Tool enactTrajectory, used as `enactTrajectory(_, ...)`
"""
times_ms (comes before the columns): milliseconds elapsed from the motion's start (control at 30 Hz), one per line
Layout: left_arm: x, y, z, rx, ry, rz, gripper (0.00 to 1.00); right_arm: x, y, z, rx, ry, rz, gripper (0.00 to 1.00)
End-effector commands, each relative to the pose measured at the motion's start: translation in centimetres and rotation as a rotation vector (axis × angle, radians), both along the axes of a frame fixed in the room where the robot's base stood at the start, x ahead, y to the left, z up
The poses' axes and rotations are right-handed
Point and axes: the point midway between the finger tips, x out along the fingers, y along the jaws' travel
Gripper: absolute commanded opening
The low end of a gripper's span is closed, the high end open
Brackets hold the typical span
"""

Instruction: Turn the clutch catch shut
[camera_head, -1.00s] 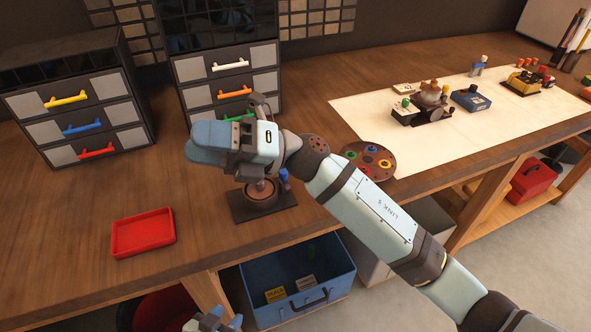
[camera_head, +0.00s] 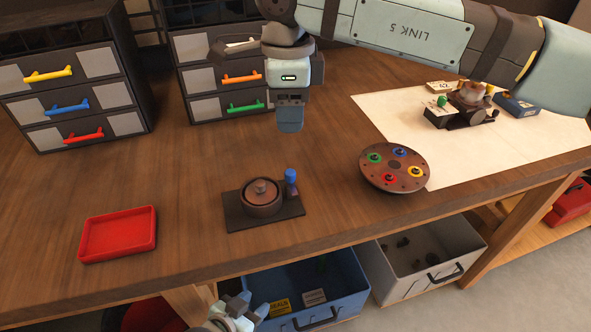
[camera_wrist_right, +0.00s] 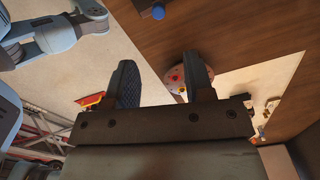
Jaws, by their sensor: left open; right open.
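The clutch (camera_head: 262,200) is a brown round drum with a knob on a dark flat plate on the bench. A blue-topped catch (camera_head: 291,178) stands upright at its right rear edge. In the right wrist view a blue round piece (camera_wrist_right: 158,11), seemingly the catch, is at the top edge. My right gripper (camera_head: 290,124) is open and empty, above the bench behind the clutch and apart from it. Its two fingers (camera_wrist_right: 165,82) are spread in the right wrist view. My left gripper (camera_head: 247,308) is open, low in front of the bench edge.
A red tray (camera_head: 118,234) lies left of the clutch. Drawer units (camera_head: 70,100) stand behind. A blue bin (camera_head: 345,265) is below the bench. Bench around the clutch is clear.

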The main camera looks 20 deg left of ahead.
Motion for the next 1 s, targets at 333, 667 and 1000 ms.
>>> enactTrajectory(333, -0.2, 0.0, -0.4, 0.001, 0.006, -0.001, 0.43, -0.1, 0.0, -6.2, 0.002, 0.007, 0.000, 0.48)
enactTrajectory(667, -0.2, 0.0, -0.4, 0.002, 0.006, -0.002, 0.43, -0.1, 0.0, -12.0, 0.004, 0.007, -0.001, 0.48)
enactTrajectory(1000, -0.2, 0.0, -0.4, 0.002, 0.004, -0.002, 0.43, -0.1, 0.0, -13.5, 0.003, 0.005, 0.000, 0.48)
